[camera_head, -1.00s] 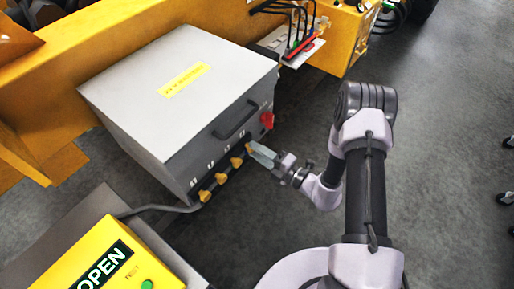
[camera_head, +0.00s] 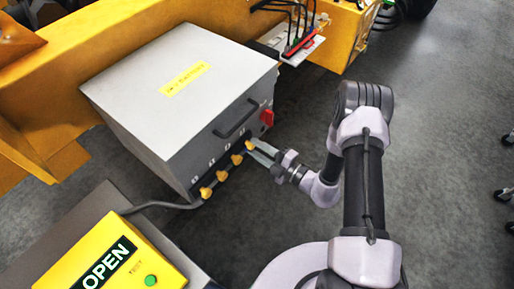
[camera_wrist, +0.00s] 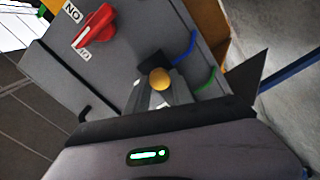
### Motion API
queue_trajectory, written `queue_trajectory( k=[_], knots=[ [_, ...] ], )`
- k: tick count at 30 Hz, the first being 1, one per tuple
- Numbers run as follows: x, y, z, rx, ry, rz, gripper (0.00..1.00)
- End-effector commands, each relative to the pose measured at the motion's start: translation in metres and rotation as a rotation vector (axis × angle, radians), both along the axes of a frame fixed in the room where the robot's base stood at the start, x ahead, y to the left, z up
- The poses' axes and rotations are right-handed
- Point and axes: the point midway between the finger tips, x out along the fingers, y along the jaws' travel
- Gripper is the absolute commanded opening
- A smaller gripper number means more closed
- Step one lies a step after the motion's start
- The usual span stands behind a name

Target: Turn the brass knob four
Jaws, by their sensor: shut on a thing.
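A grey metal box (camera_head: 170,85) carries a row of brass knobs along its front lower edge. Three of them show clearly: a near one (camera_head: 206,192), a middle one (camera_head: 221,176) and one farther along (camera_head: 237,159). The knob at the far end of the row (camera_head: 249,145) is at my gripper (camera_head: 256,150). In the wrist view my gripper (camera_wrist: 160,92) is shut on this brass knob (camera_wrist: 160,79), its rounded end showing between the fingers. The numbers by the knobs are too small to read.
A red rotary switch (camera_head: 267,117) and a dark handle (camera_head: 236,120) sit on the box front close to my gripper. A yellow box reading OPEN (camera_head: 115,262) stands at the lower left. A yellow frame (camera_head: 120,40) runs behind.

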Motion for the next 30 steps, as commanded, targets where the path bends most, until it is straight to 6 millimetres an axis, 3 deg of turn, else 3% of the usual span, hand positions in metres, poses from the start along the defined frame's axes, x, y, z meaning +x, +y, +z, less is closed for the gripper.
queue_trajectory(
  k=[6, 7, 10, 23, 26, 30],
  knots=[
    [-0.001, 0.000, -0.001, -0.001, 0.001, 0.000, 0.00],
    [-0.001, 0.000, -0.001, -0.001, 0.001, 0.000, 0.32],
    [0.000, 0.000, -0.001, -0.001, 0.001, 0.000, 0.50],
    [0.000, -0.001, 0.000, -0.001, -0.001, -0.001, 0.50],
    [-0.006, -0.009, 0.000, -0.001, 0.001, -0.002, 0.50],
    [-0.028, -0.040, 0.001, -0.001, 0.001, -0.008, 0.50]
  ],
)
